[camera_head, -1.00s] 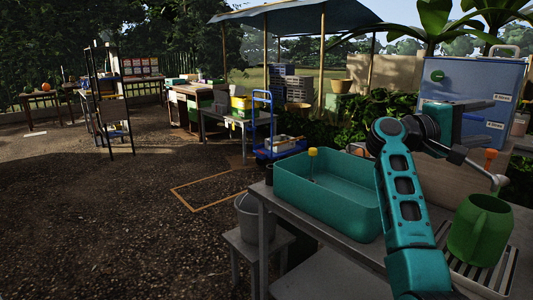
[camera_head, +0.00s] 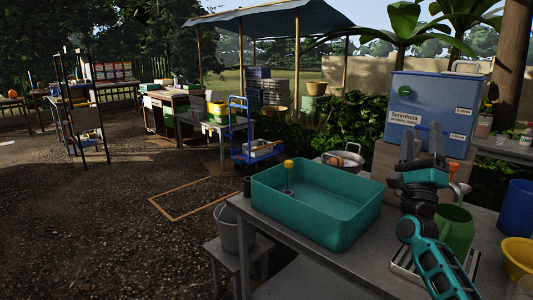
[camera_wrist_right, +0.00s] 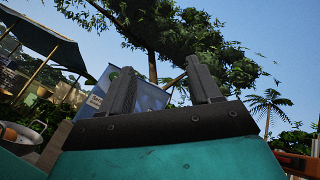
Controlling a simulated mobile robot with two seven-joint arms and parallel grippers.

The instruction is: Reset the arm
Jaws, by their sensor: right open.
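My right gripper (camera_head: 422,148) is raised above the grey table (camera_head: 285,238), with its fingers pointing up in front of the blue drinking-water container (camera_head: 430,108). Its two fingers stand apart with nothing between them; the right wrist view also shows the open gripper (camera_wrist_right: 162,85) against sky and trees. My right arm comes up from the lower right corner of the head view and partly hides the green jug (camera_head: 455,228). My left gripper is in neither view.
A teal basin (camera_head: 318,222) with a yellow-topped stick stands on the table. A yellow bowl (camera_head: 519,254) and a blue bucket (camera_head: 522,207) are at the right. A grey bucket (camera_head: 232,232) sits on a low stool. The gravel ground at left is largely clear.

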